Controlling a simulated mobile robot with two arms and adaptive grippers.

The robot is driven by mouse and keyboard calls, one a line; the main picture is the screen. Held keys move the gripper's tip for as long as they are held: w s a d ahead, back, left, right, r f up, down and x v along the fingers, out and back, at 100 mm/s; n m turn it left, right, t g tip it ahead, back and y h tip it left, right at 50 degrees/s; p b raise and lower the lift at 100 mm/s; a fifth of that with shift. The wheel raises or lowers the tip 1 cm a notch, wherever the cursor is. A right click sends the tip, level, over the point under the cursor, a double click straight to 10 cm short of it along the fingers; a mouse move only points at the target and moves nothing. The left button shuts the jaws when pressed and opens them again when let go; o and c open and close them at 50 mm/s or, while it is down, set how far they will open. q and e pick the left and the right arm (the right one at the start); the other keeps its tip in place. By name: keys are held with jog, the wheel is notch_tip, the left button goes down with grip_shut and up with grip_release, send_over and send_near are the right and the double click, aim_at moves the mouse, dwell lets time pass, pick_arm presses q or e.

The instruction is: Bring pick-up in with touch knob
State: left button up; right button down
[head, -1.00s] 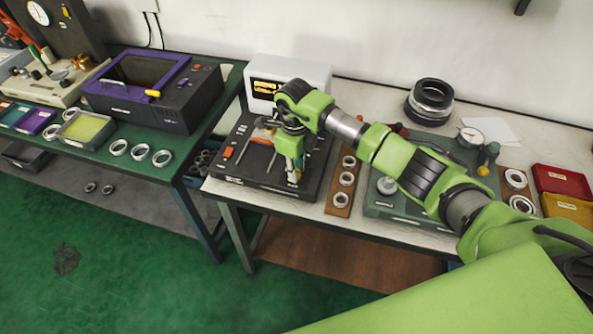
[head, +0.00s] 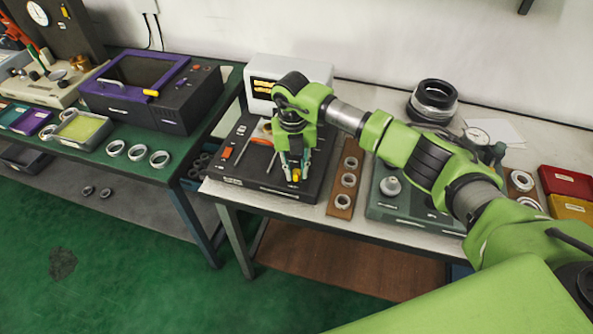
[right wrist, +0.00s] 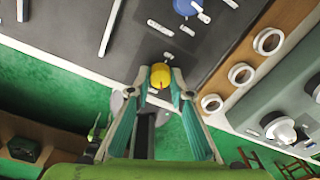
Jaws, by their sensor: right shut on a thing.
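My right gripper (head: 296,174) points down at the front of a dark instrument base (head: 236,168). It is shut on a small yellow knob (right wrist: 161,76), which shows between the fingertips in the right wrist view. The knob also shows in the head view (head: 296,177). A blue knob (right wrist: 186,6) sits further up the dark panel in the right wrist view. A white box with an orange-lit display (head: 277,90) stands behind the base. I cannot make out the pick-up; my arm hides part of the base. My left gripper is not in view.
A brown strip with several rings (head: 342,200) lies right of the base, then a grey-green fixture (head: 383,209). Red (head: 566,183) and yellow trays sit at the far right. A purple-framed machine (head: 150,90) stands on the left table. Between the tables is a gap.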

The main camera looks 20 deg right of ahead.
aim_at(294, 172)
jog(key=shift+w+r+m, duration=0.1)
jog(key=shift+m, duration=1.5)
jog(key=c, duration=1.8)
grip_release()
jog(key=r, duration=1.2)
jog(key=shift+w+a, duration=0.1)
jog(key=shift+a, duration=0.1)
